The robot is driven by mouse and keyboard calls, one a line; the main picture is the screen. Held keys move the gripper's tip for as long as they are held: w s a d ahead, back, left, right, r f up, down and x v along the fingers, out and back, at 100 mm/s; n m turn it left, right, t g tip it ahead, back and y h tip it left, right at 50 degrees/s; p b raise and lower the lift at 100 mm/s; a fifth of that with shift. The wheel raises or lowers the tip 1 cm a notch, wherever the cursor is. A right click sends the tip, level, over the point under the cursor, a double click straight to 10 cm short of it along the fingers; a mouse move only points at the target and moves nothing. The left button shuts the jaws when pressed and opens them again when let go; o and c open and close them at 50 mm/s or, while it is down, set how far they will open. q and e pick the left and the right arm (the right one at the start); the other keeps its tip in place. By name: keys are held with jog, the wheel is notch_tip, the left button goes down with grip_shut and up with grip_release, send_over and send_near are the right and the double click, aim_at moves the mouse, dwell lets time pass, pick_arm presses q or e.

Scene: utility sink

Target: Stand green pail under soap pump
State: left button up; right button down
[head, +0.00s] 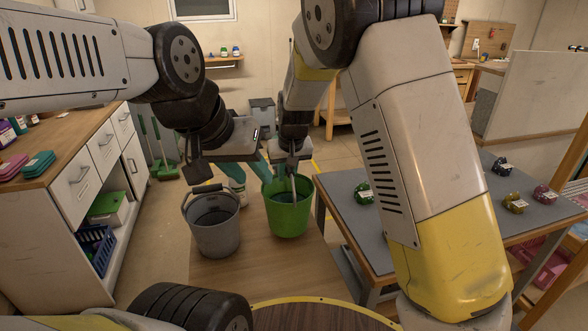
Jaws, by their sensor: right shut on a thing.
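The green pail (288,218) stands upright on a light wooden surface, just right of a grey pail. My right gripper (293,174) comes down from above and is shut on the green pail's near or inner wall; the exact contact is partly hidden. My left gripper (231,170) hangs above the grey pail with its fingers spread wide, apparently empty.
The grey pail (214,222) has its handle up beneath my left gripper. A grey-topped table (345,197) with several small coloured objects stands at right. A white cabinet (97,178) with a wooden top is at left. Wooden surface (262,270) is bare in front of the pails.

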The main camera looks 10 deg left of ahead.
aim_at(287, 182)
jog(key=shift+f, duration=1.7)
jog(key=c, duration=1.3)
grip_release()
jog(key=v, duration=1.2)
jog(key=shift+s+r, duration=0.1)
jog(key=s+d+r+m+t, duration=0.1)
jog(key=s+d+r, duration=0.3)
jog(key=s+d, duration=0.7)
jog(key=s+d+r+m+t, duration=0.1)
jog(key=s+d+r+m, duration=0.2)
jog(key=s+d, duration=0.8)
jog(key=shift+d+r, duration=0.8)
jog(key=shift+d, duration=0.5)
